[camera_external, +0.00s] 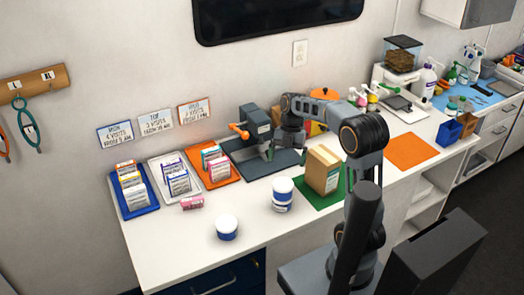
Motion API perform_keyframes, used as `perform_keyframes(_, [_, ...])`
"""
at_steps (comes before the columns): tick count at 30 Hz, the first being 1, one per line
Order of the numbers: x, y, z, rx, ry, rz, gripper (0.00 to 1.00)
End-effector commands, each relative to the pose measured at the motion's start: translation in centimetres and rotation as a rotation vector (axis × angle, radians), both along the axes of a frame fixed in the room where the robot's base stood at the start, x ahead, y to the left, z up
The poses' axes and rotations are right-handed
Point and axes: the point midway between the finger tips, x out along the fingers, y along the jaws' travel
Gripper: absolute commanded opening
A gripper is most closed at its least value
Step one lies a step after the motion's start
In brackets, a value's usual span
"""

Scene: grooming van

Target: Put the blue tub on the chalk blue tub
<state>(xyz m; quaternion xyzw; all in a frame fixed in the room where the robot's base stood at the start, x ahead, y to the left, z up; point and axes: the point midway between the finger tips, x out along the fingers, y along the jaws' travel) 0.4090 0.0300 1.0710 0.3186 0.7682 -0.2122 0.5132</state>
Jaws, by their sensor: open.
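A white-lidded tub with a blue side (283,191) stands upright on top of another tub (282,208), whose lower side shows white and blue. A separate white-lidded tub with a blue side (227,234) stands on the counter to the front left. I cannot tell for sure which of these is the chalk blue one. My gripper (279,153) is open and empty, pointing down over the dark grey mat, behind the stacked tubs and apart from them. Its fingertips are small and partly blend with the dark mat.
A dark machine with an orange handle (257,121) stands close beside my gripper. A cardboard box (323,170) stands on a green mat (312,199) right of the stack. Card-filled trays, including a blue one (148,208), line the left.

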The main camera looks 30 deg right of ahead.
Motion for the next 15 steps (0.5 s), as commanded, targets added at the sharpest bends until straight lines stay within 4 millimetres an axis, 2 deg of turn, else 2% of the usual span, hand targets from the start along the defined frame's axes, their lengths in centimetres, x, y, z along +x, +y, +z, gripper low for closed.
perform_keyframes(5, [-0.2,-0.4,1.0,-0.033,-0.001,-0.074,1.00])
perform_keyframes(8, [-1.1,-0.5,1.3,-0.098,-0.001,-0.244,1.00])
perform_keyframes(11, [-2.6,-0.8,1.3,-0.183,-0.009,-0.516,1.00])
perform_keyframes(15, [-4.9,-1.3,1.1,-0.271,-0.030,-0.985,1.00])
